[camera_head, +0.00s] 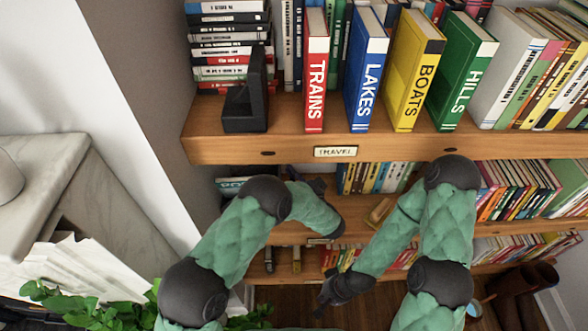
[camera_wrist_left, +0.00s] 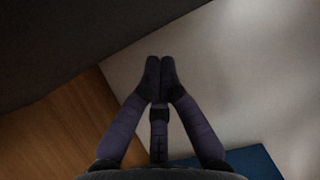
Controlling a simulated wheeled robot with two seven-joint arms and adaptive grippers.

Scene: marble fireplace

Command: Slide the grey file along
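No label in view says grey file. A dark grey, L-shaped upright (camera_head: 245,112) stands at the left end of the top shelf, in front of a stack of flat books. A plain pale grey volume (camera_head: 508,70) leans among the books at the right; I cannot tell which one is the file. My left gripper (camera_head: 318,185) is below the top shelf's front edge, partly hidden by its arm. In the left wrist view its fingertips (camera_wrist_left: 160,70) meet with nothing visible between them. My right gripper (camera_head: 328,298) hangs lower, near the bottom shelf; its fingers are too small to read.
Lower shelves hold more books. A marble mantel (camera_head: 110,205) and a green plant (camera_head: 95,305) stand at left.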

